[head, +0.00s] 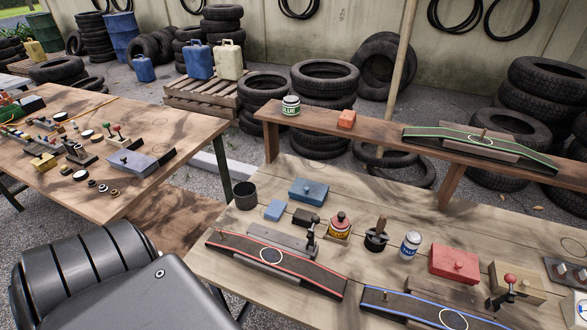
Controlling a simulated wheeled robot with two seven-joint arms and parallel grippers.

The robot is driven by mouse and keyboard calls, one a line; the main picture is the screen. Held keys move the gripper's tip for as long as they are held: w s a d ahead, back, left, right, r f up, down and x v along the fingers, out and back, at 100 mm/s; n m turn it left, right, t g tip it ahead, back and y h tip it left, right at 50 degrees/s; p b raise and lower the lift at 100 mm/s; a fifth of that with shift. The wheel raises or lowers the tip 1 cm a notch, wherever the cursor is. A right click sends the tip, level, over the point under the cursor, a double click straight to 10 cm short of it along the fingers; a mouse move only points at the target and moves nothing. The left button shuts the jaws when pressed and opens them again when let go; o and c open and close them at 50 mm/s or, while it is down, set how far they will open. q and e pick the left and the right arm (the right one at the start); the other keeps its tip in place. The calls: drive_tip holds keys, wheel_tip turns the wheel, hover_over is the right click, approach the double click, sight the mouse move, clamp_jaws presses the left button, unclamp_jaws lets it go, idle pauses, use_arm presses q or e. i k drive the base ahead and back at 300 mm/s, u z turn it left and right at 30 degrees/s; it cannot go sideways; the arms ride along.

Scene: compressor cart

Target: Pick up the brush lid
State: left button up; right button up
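A dark round piece with an upright handle (377,235) stands on the near workbench (300,185), right of the middle. It looks like the brush lid, but it is too small to be sure, and no bristles show. Neither of my grippers shows in the head view.
A red-edged tyre strip (315,278) and a blue-edged strip (415,306) lie along the front. A red box (455,265) is at right, a dark cup (245,195) at left. The raised wooden shelf (375,135) crosses the back. Bare wood shows between shelf and tools.

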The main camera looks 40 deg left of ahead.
sight(340, 221)
drive_tip(key=z, duration=2)
drive_tip(key=k, duration=1.8)
drive_tip(key=u, duration=1)
